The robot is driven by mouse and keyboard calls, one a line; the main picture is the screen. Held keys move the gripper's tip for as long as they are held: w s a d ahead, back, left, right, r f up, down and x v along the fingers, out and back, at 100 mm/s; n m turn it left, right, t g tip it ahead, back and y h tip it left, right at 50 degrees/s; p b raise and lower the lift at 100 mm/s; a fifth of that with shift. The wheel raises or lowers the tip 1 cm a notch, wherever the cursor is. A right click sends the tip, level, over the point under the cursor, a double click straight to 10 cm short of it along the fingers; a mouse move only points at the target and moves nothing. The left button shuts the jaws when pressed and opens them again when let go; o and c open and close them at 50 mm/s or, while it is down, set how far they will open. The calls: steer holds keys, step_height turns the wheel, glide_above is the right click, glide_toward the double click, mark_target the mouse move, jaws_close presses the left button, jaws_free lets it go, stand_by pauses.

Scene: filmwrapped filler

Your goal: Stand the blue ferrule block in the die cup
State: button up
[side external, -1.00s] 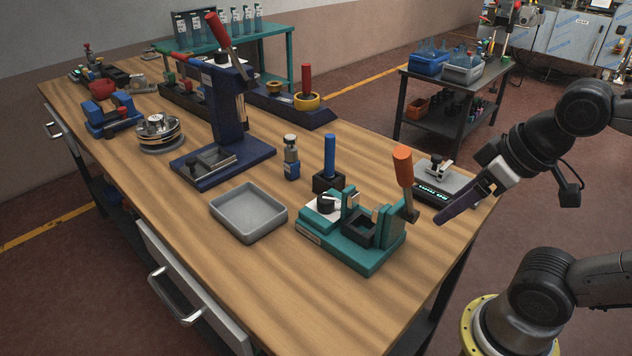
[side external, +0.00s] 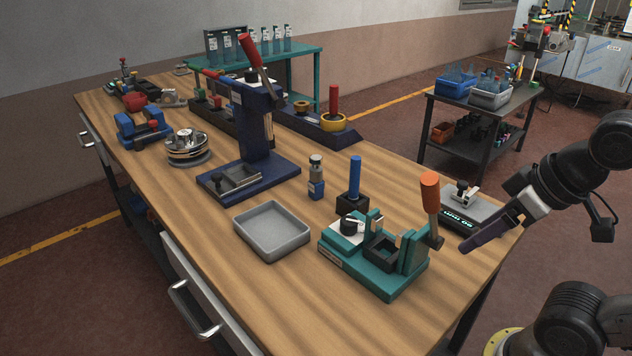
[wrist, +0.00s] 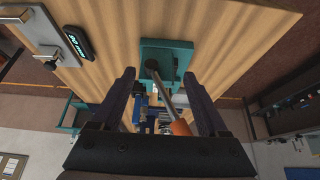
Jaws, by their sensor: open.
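The blue ferrule block appears to be the upright blue post (side external: 354,177) standing in a black square holder (side external: 352,204). The die cup appears to be the open black square box (side external: 381,251) on the teal press (side external: 372,262); it looks empty. My gripper (side external: 466,247) is at the right, above the bench edge, right of the press and apart from the post.
The lever's orange handle (side external: 430,192) rises between my gripper and the cup. A scale (side external: 468,207) lies behind my gripper. A grey tray (side external: 272,231), a small bottle with a blue lower part (side external: 316,179) and a dark blue press (side external: 249,170) stand left. The front bench wood is clear.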

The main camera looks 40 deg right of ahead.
steer(key=w+d+r+m+h, duration=0.1)
steer(key=w+r+m, duration=0.3)
steer(key=r, duration=0.2)
steer(key=w+d+r+m, duration=0.2)
steer(key=w+r+m, duration=0.15)
steer(key=r, duration=0.25)
steer(key=w+r+m+h, duration=0.1)
steer(key=w+r+m, duration=0.1)
steer(key=w+r, duration=0.35)
steer(key=m+g+h, duration=0.2)
steer(key=m+g, duration=0.2)
glide_above(315, 164)
steer(key=a, duration=0.3)
step_height(315, 164, down, 15)
steer(key=x, duration=0.5)
steer(key=s+x, duration=0.1)
steer(key=x, duration=0.2)
steer(key=shift+a+f, duration=0.1)
steer(key=shift+a, duration=0.05)
steer(key=shift+x, duration=2.9)
steer(key=shift+a, duration=0.1)
